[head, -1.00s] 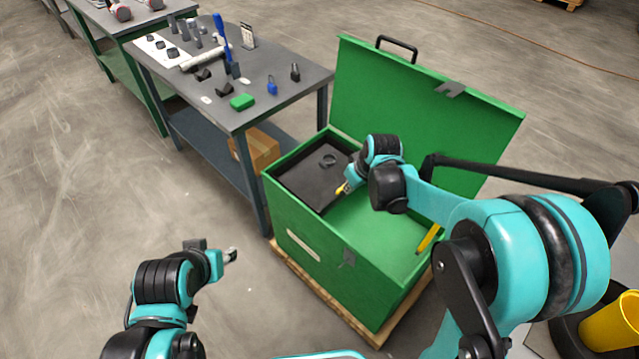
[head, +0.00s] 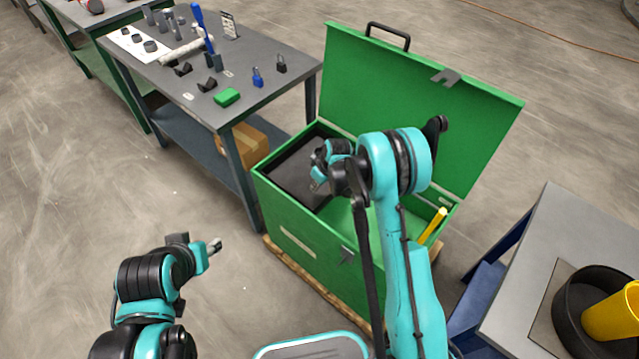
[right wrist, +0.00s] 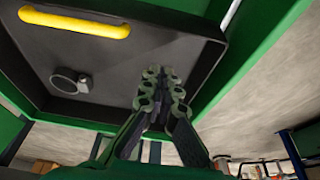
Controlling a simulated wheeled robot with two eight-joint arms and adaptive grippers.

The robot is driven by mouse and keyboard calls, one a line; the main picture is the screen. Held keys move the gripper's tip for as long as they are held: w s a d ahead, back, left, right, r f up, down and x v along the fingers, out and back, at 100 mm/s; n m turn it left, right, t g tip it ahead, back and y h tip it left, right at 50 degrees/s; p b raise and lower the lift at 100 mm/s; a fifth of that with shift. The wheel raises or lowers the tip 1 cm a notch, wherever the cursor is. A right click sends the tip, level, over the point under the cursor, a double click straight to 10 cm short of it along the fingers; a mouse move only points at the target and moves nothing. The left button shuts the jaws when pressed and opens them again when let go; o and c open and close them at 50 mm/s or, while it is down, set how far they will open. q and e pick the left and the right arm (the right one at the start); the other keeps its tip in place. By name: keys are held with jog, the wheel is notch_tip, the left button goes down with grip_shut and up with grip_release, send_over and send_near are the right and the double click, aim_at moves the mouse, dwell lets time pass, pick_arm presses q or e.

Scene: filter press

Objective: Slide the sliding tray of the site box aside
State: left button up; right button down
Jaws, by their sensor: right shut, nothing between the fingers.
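The green site box (head: 310,245) stands open on a wooden pallet, lid (head: 415,100) raised. Its black sliding tray (head: 290,172) sits at the left end of the box; the right part of the opening shows the green inside. In the right wrist view the tray (right wrist: 120,65) holds a round ring (right wrist: 70,80), and a yellow bar handle (right wrist: 75,21) shows at its edge. My right gripper (head: 318,185) is over the tray's right side; its fingers (right wrist: 162,95) are shut and empty, apart from the handle. My left gripper (head: 215,246) hangs left of the box; its jaws are too small to judge.
A grey workbench (head: 245,60) with tools and a green block stands behind left of the box. A yellow tube (head: 433,226) rises at the box's right end. A grey table (head: 540,250) with a black tub (head: 565,310) stands at right. Floor at left is clear.

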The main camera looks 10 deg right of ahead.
jog(key=shift+x, duration=1.15)
pick_arm(q)
jog(key=shift+f+b, duration=0.8)
jog(key=shift+f, duration=0.25)
pick_arm(e)
jog(key=shift+s+d+r, duration=0.1)
jog(key=shift+s+d, duration=0.55)
jog(key=shift+s, duration=0.15)
jog(key=shift+s+d+r, duration=0.15)
jog(key=shift+s+d, duration=0.5)
jog(key=shift+s, duration=0.2)
pick_arm(q)
jog(key=shift+s, duration=0.1)
